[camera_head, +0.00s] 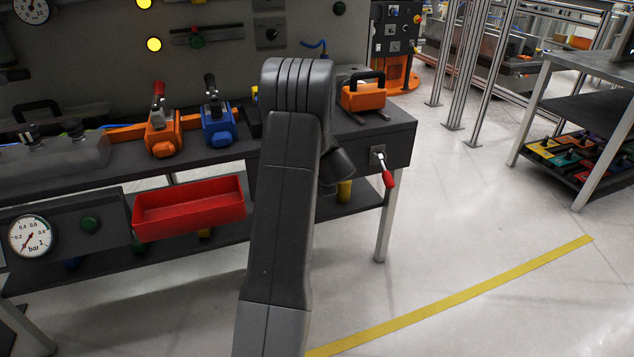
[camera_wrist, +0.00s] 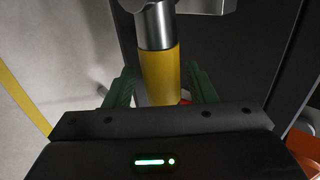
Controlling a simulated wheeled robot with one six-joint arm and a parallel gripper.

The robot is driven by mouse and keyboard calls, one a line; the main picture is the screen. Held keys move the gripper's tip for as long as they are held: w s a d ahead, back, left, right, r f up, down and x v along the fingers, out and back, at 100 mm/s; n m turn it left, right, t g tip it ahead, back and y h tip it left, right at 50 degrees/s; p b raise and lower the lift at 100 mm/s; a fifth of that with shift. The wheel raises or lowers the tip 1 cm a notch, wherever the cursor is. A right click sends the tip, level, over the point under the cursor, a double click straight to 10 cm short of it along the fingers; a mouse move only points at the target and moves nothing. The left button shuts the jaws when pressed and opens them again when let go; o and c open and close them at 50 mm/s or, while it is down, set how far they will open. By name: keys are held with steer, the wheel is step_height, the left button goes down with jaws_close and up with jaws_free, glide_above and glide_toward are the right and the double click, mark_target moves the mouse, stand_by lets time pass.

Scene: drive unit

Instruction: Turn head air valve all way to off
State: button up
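In the wrist view a yellow handle (camera_wrist: 160,72) with a metal collar stands between the two green fingers of my gripper (camera_wrist: 161,88). The fingers are open, with a narrow gap on each side of the handle. In the head view a yellow piece (camera_head: 344,190) shows below the bench edge beside my arm; I cannot tell if it is the same handle. My gripper is hidden behind my arm there. A lever with a red grip (camera_head: 388,178) sits on the bench front to the right, tilted down. No label tells which is the head air valve.
A red bin (camera_head: 190,208) hangs on the bench front, left of my arm. A pressure gauge (camera_head: 32,235) is at far left. Orange (camera_head: 162,133) and blue (camera_head: 218,124) fixtures stand on the bench. The floor to the right is clear, with a yellow line (camera_head: 460,296).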

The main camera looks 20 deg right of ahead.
steer(key=shift+r, duration=0.1)
steer(key=shift+s+r, duration=0.35)
steer(key=shift+r, duration=0.05)
steer(key=p+v, duration=0.1)
steer(key=v, duration=1.1)
steer(key=shift+s+r, duration=0.2)
steer(key=shift+s, duration=0.1)
stand_by(0.8)
